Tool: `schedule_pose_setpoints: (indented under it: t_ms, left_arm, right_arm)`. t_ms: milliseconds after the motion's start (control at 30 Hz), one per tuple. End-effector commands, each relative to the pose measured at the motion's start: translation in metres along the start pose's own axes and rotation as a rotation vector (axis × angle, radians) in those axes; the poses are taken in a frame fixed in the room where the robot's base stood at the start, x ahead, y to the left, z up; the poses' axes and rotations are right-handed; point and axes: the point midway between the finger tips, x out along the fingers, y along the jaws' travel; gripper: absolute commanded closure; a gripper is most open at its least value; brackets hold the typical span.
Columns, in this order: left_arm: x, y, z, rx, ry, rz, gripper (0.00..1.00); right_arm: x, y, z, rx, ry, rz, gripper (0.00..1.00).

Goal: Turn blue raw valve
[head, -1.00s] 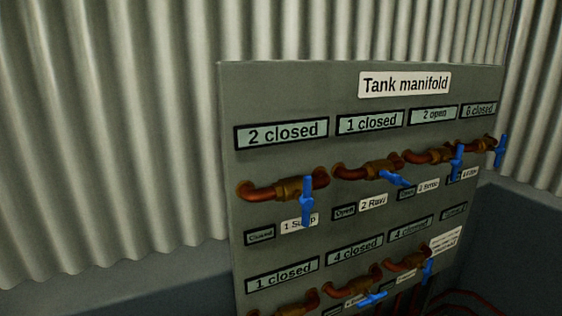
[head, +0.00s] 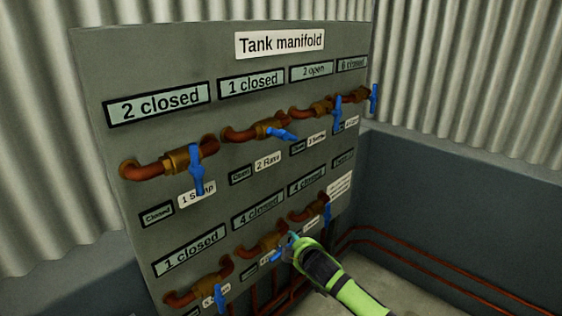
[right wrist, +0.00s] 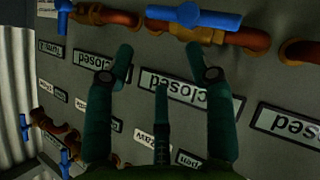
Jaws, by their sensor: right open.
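The raw valve (head: 262,131) is in the upper row of the manifold panel, second from the left. It is a brass body on a copper pipe with a blue handle (head: 283,134) pointing right and slightly down. Its white label "2 Raw" (head: 268,160) is below it. My right gripper (head: 290,241) is lower, in front of the lower row, apart from the raw valve. In the right wrist view its fingers (right wrist: 160,58) are spread and empty, pointing towards a lower-row blue handle (right wrist: 194,17); contact is unclear. My left gripper is out of view.
The grey panel (head: 95,60) carries several similar blue-handled valves, displays and tags. A lower middle valve (head: 262,246) is beside my right gripper. Red pipes (head: 420,262) run along the wall at right. The floor at right looks clear.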

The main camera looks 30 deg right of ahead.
Motion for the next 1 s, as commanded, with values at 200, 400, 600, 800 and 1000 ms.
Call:
schedule_pose_setpoints:
  t_ms: [200, 400, 600, 800, 1000]
  left_arm:
    - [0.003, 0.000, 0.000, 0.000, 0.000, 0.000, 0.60]
    - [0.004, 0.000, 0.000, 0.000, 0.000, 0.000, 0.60]
    - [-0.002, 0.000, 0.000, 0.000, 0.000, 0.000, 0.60]
    - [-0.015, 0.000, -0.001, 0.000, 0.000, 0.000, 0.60]
    - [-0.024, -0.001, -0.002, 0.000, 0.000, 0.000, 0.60]
  right_arm:
    - [-0.091, 0.131, -0.147, -0.136, 0.222, 0.235, 0.45]
    - [-0.160, 0.176, -0.202, -0.208, 0.316, 0.358, 0.45]
    - [-0.168, 0.187, -0.214, -0.220, 0.331, 0.381, 0.45]
    - [-0.144, 0.197, -0.225, -0.219, 0.330, 0.380, 0.45]
    - [-0.122, 0.204, -0.233, -0.219, 0.330, 0.380, 0.45]
